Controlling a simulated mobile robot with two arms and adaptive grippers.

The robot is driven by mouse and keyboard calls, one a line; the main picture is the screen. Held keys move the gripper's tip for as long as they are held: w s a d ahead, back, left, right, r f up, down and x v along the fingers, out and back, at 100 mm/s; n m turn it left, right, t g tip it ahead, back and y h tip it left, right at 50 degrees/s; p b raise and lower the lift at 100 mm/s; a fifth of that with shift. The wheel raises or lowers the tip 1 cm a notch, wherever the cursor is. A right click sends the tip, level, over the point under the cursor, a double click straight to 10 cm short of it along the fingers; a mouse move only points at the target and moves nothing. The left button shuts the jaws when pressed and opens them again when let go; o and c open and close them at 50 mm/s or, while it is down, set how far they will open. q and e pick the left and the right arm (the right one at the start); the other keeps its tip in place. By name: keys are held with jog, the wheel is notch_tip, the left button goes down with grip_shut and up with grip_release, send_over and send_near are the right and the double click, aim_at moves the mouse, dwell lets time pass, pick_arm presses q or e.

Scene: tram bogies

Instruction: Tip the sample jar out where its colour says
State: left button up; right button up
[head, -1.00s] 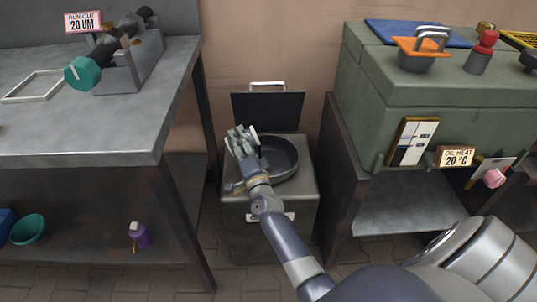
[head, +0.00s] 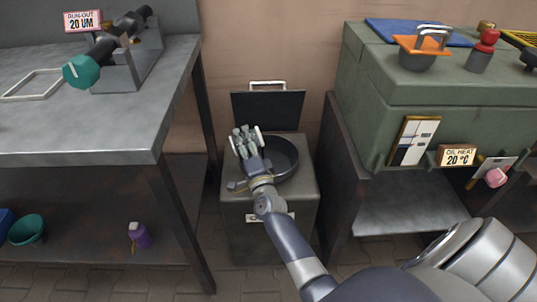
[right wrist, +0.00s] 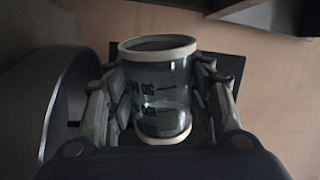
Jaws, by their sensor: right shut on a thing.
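My right gripper (head: 246,142) is over the left part of a round dark pan (head: 288,160), set in the top of a grey cabinet (head: 235,212). In the right wrist view my right gripper (right wrist: 160,100) is shut on the sample jar (right wrist: 158,88), with fingers on both sides. The jar is clear, with cream rims at both ends and dark scale marks. It looks tilted well over in the head view, mostly hidden by the fingers. I cannot make out its contents or their colour. The pan also shows at the left of the wrist view (right wrist: 70,110). My left gripper is out of view.
The cabinet's dark lid (head: 268,110) stands open behind the pan. Its front label (head: 281,217) is mostly covered by my arm. A grey workbench (head: 90,125) is on the left, a green machine (head: 390,110) on the right. A purple bottle (head: 140,235) is on the lower shelf.

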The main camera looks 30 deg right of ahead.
jog(key=shift+d+f+m, duration=0.1)
jog(key=shift+d+m, duration=0.2)
jog(key=shift+s+d+r+m, duration=0.1)
jog(key=shift+r+m, duration=0.35)
jog(key=shift+m, duration=0.55)
dwell(0.4)
